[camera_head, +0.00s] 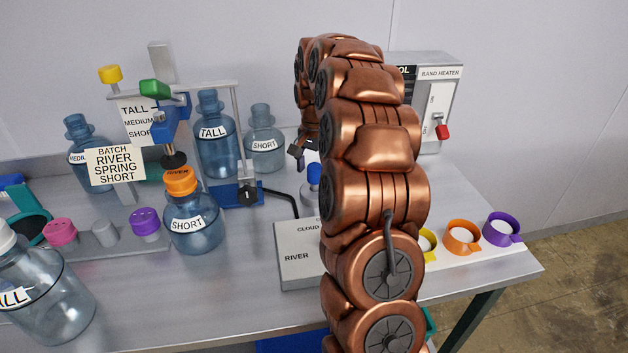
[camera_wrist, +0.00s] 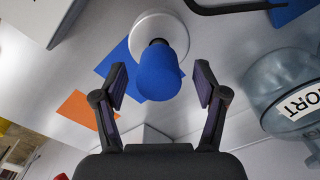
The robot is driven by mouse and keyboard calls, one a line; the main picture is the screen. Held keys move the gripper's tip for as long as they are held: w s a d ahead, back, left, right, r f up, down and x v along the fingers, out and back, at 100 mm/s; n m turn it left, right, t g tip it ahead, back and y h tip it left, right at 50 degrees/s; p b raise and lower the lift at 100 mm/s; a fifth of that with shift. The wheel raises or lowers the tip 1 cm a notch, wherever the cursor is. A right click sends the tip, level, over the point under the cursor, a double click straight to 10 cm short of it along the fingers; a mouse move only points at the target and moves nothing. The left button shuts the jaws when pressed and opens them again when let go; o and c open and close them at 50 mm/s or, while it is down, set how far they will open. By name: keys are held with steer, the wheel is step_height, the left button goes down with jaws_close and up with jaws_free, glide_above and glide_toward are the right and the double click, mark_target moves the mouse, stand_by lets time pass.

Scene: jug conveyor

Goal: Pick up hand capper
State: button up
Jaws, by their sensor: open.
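The hand capper appears to be the blue rounded handle (camera_wrist: 158,72) with a dark neck on a round white base, seen in the wrist view. It stands between my two fingers in that picture, with a gap on each side. My gripper (camera_wrist: 159,84) is open and empty. In the head view a blue knob (camera_head: 314,174), apparently the same handle, shows just left of my arm, partly hidden by it. My gripper (camera_head: 297,150) shows small there, above and left of the knob. How far the fingers are from the handle in depth is unclear.
A blue-and-grey press stand (camera_head: 240,193) with a bottle labelled SHORT (camera_head: 193,225) is to the left. More blue bottles (camera_head: 215,140) stand behind. A band heater box (camera_head: 430,95) is at the back right. Coloured rings (camera_head: 463,238) lie at the right front edge.

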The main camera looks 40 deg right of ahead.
mark_target(309, 191)
steer(key=shift+f+p, duration=0.3)
steer(key=shift+f, duration=1.1)
jaws_close()
